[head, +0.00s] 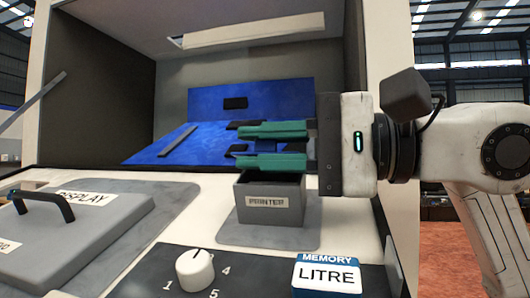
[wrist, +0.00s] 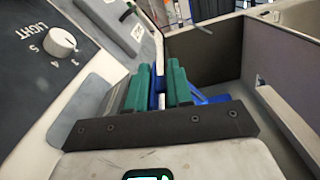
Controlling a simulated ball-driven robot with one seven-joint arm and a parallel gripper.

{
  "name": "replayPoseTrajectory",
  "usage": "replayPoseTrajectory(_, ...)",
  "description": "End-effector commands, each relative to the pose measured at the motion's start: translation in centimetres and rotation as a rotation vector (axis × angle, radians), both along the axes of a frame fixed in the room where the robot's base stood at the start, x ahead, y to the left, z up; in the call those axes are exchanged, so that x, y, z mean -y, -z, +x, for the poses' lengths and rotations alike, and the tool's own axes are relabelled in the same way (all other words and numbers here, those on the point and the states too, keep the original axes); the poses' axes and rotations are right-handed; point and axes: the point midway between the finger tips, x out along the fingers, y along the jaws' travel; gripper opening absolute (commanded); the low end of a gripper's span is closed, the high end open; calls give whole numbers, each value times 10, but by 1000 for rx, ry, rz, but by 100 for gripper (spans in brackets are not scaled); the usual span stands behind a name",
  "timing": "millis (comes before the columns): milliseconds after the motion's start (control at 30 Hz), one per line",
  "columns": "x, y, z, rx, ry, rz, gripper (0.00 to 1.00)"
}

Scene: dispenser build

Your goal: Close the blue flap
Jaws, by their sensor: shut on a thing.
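The blue flap (head: 165,148) is a sloping blue panel low inside the open cabinet, with a dark bar lying on it. A second blue panel (head: 270,98) stands upright behind it, with a small dark block on its face. My gripper (head: 238,146) reaches in from the right with its green fingers at the flap's right part. It is closed on a part of the blue flap; in the wrist view a blue strip (wrist: 157,92) shows between the green fingers. The fingers and the gripper body hide the flap's right end and the exact grip.
A grey open box labelled PRINTER (head: 268,203) stands just below my gripper. A grey lid labelled DISPLAY (head: 75,225) with a black handle lies at left. A white knob (head: 195,268) and a MEMORY LITRE block (head: 327,275) are in front. Cabinet walls bound both sides.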

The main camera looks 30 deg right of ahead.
Motion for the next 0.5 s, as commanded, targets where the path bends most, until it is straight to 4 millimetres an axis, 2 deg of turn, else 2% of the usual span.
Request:
replayPoseTrajectory(267, 1, -2, 0, 4, 2, 1, 0)
replayPoseTrajectory(300, 1, -2, 0, 5, 2, 2, 23)
replayPoseTrajectory(500, 0, -1, 0, 2, 1, 1, 41)
